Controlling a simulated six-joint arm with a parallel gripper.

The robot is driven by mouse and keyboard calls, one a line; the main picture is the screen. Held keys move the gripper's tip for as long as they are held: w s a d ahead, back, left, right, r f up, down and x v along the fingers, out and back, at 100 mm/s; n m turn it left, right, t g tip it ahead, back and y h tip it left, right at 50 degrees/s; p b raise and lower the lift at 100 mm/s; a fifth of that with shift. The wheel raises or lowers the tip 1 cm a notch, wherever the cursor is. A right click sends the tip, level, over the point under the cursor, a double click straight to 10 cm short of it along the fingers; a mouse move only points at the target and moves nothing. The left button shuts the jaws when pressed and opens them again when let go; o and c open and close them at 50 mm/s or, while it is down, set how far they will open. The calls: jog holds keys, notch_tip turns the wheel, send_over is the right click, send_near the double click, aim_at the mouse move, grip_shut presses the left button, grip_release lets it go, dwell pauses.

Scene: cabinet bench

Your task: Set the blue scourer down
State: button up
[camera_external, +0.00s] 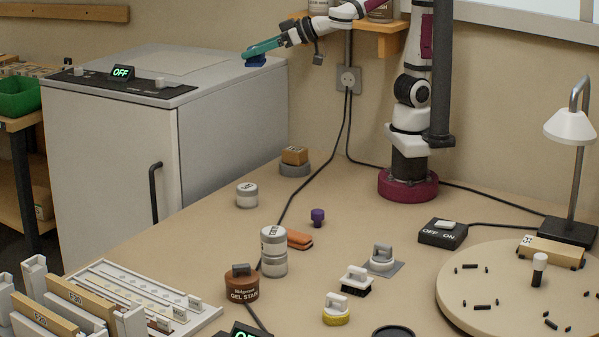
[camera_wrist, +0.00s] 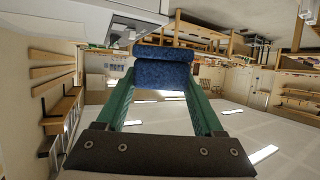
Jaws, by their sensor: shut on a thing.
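The blue scourer (camera_wrist: 161,74) is a dark blue fuzzy block between the green fingers of my gripper (camera_wrist: 163,88) in the wrist view. In the external view my gripper (camera_external: 262,50) reaches left from the arm, over the back right part of the white cabinet's top. The scourer (camera_external: 256,61) shows there as a small dark blue patch under the fingertips. My gripper is shut on it. The scourer looks close to the cabinet top; I cannot tell whether it touches.
The white cabinet (camera_external: 110,150) has a control panel (camera_external: 120,88) reading OFF at its front top edge. The bench (camera_external: 370,235) holds jars, a purple knob (camera_external: 318,217), an orange block (camera_external: 299,240), handled brushes, a switch box (camera_external: 443,233) and a round board (camera_external: 470,305). The cabinet top is mostly clear.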

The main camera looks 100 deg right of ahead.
jog(key=shift+s+r+n+y, duration=0.3)
jog(key=shift+s+r, duration=0.3)
jog(key=shift+r, duration=0.1)
jog(key=shift+s+d+r, duration=0.1)
jog(key=shift+s+d, duration=0.1)
jog(key=s+d+f+n+y, duration=0.3)
jog(key=d+y, duration=0.1)
jog(key=d, duration=0.2)
jog(key=w+a+f+n+g+y, duration=0.1)
jog(key=a+f+n+y, duration=0.55)
jog(key=f, duration=0.55)
jog(key=s+a+f+n+g+y, duration=0.2)
jog(key=s+a+f+n+g, duration=0.2)
jog(key=a, duration=0.4)
jog(key=s+a+f+n+g+y, duration=0.3)
jog(key=s+a+f, duration=0.3)
jog(key=a+f, duration=0.3)
jog(key=s+a+f+n+g+y, duration=0.2)
jog(key=s+a+f+n+g, duration=0.2)
jog(key=a+f, duration=0.3)
jog(key=shift+s+a+n+g, duration=0.3)
jog(key=shift+s+a+n, duration=0.25)
jog(key=shift+a, duration=0.25)
jog(key=f, duration=0.4)
jog(key=shift+a+f, duration=0.1)
jog(key=shift+a, duration=0.1)
